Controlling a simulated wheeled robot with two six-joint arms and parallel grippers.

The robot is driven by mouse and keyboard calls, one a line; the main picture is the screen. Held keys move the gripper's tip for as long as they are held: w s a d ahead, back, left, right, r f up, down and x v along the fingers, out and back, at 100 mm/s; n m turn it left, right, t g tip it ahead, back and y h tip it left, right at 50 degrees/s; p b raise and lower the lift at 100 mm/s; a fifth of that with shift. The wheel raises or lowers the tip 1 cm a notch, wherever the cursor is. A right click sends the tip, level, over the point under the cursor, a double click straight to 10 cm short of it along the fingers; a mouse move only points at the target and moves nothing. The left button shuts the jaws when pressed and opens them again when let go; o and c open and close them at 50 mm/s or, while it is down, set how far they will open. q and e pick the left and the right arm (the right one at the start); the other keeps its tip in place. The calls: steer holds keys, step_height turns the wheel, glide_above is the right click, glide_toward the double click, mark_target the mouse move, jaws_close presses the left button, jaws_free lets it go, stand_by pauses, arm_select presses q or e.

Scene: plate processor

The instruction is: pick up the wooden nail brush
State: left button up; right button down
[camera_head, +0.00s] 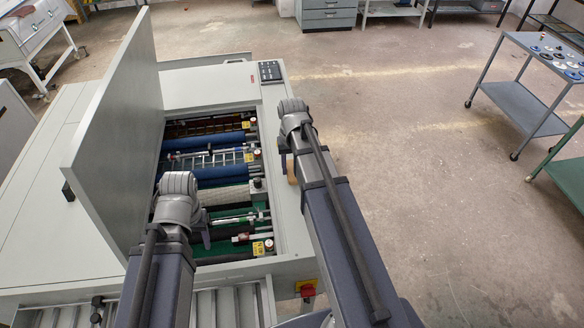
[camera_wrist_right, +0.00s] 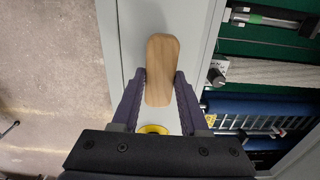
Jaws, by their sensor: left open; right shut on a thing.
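The wooden nail brush (camera_wrist_right: 161,65) is a light brown, rounded block in the right wrist view. It is between the two dark fingers of my right gripper (camera_wrist_right: 160,82), which are shut on its near part. Its far end sticks out past the fingertips, over the grey rim of the machine. In the head view only a small tan piece of the brush (camera_head: 291,171) shows beside my right wrist. I cannot tell whether it touches the rim. My left gripper (camera_head: 205,238) is open over the machine's bay, mostly hidden under its wrist.
The plate processor's grey rim (camera_head: 270,120) surrounds an open bay with blue rollers (camera_head: 215,141) and metal rods. Its raised lid (camera_head: 120,140) stands at the left. A yellow round thing (camera_wrist_right: 152,129) lies beneath my right gripper. Floor is clear to the right, before a trolley (camera_head: 525,105).

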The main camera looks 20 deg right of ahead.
mark_target(292, 169)
arm_select(q)
step_height(292, 169, up, 9)
steer(key=p, duration=0.8)
steer(key=shift+r+p, duration=0.2)
steer(key=shift+p, duration=0.2)
arm_select(e)
step_height(292, 169, up, 9)
steer(key=shift+r, duration=0.15)
